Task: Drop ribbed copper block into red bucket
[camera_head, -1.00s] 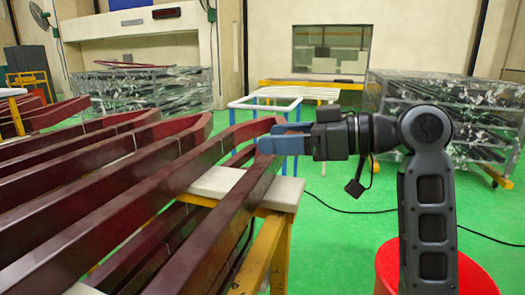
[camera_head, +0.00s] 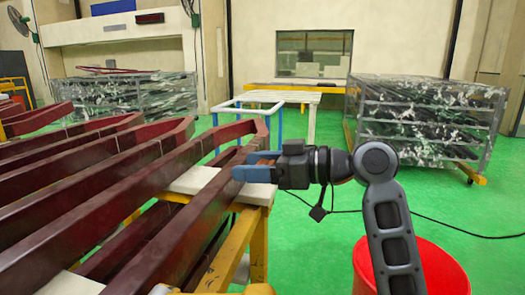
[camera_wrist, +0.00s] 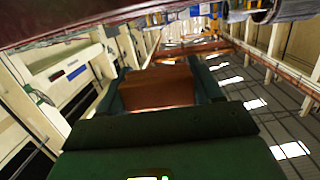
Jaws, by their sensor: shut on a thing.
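My gripper (camera_head: 246,166), with blue fingers, is at the middle of the head view, pointing left, in front of the ends of the dark red bars. It is shut on the copper block (camera_wrist: 158,88), which sits between the fingers in the wrist view as a smooth-looking brownish-orange face. Its ribs cannot be made out there. In the head view the block is mostly hidden by the fingers. The red bucket (camera_head: 445,272) stands at the lower right, partly behind my arm, apart from the gripper.
Long dark red bars (camera_head: 100,215) fill the left side, resting on a yellow stand (camera_head: 240,245) with a pale top. A blue-and-white frame table (camera_head: 262,100) stands behind. A wrapped rack (camera_head: 425,115) is at the back right. Green floor is clear between stand and bucket.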

